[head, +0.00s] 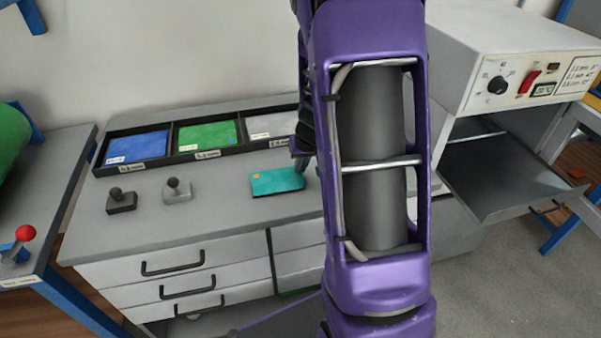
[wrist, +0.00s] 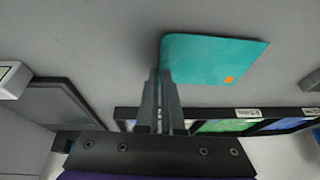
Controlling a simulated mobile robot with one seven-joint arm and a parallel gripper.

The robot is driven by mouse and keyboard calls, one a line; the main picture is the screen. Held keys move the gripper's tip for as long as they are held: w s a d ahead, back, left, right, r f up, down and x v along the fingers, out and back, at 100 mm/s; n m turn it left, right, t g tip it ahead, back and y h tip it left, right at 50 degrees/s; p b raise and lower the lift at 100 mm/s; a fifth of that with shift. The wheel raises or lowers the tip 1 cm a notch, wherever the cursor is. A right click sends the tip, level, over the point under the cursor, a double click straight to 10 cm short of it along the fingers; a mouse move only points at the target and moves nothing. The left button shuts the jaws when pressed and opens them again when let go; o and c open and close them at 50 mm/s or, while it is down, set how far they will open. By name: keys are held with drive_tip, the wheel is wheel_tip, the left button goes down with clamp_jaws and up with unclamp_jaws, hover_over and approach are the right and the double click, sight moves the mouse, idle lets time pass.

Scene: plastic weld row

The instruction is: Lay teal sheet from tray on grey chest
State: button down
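The teal sheet (head: 276,181), with a small orange mark at one corner, is at the top of the grey chest (head: 225,215), in front of the tray. It looks flat; I cannot tell whether it touches the top or hangs just above it. My gripper (head: 301,165) is at the sheet's right end, partly hidden by my purple arm. In the wrist view my gripper's fingers (wrist: 160,78) are close together at a corner of the teal sheet (wrist: 212,58) and look shut on it. The black tray (head: 172,160) stands along the back of the chest.
The tray holds blue (head: 137,146), green (head: 208,136) and pale grey (head: 271,126) sheets in separate compartments. Two small knobbed blocks, one dark (head: 121,203) and one grey (head: 177,191), stand left of the teal sheet. A white heater (head: 520,70) with an open drawer is at right.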

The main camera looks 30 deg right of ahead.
drive_tip(key=shift+f, duration=0.3)
drive_tip(key=shift+f, duration=0.15)
drive_tip(key=c, duration=1)
unclamp_jaws()
drive_tip(key=shift+c, duration=0.2)
